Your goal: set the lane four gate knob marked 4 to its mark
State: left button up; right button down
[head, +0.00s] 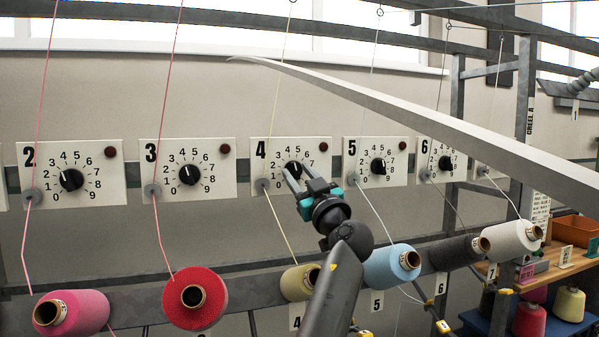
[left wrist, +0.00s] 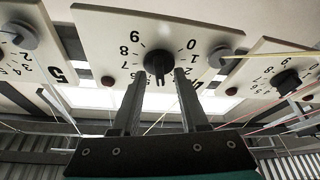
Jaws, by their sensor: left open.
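The lane four plate (head: 262,140), marked with a large 4, carries a black gate knob (head: 294,166) on a dial numbered 0 to 9. In the left wrist view, turned over, the knob (left wrist: 158,62) sits near the plate's middle, its narrow grip pointing down the picture, toward the dial's middle numbers. The exact number is hidden. My left gripper (head: 292,174) is open in front of this knob. In the left wrist view its two fingers (left wrist: 159,77) stand apart, on either side of the knob; I cannot tell whether they touch it. My right gripper is not in view.
Similar plates stand alongside: lane three (head: 188,170) left, lane five (head: 376,162) right. A yellow thread passes the lane four eyelet (head: 262,184) beside my fingers. Yarn cones, including a blue one (head: 388,265), sit below. A long pale beam (head: 450,133) crosses at upper right.

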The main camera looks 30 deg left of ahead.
pick_arm(q)
grip_shut()
dwell(0.3)
dwell(0.3)
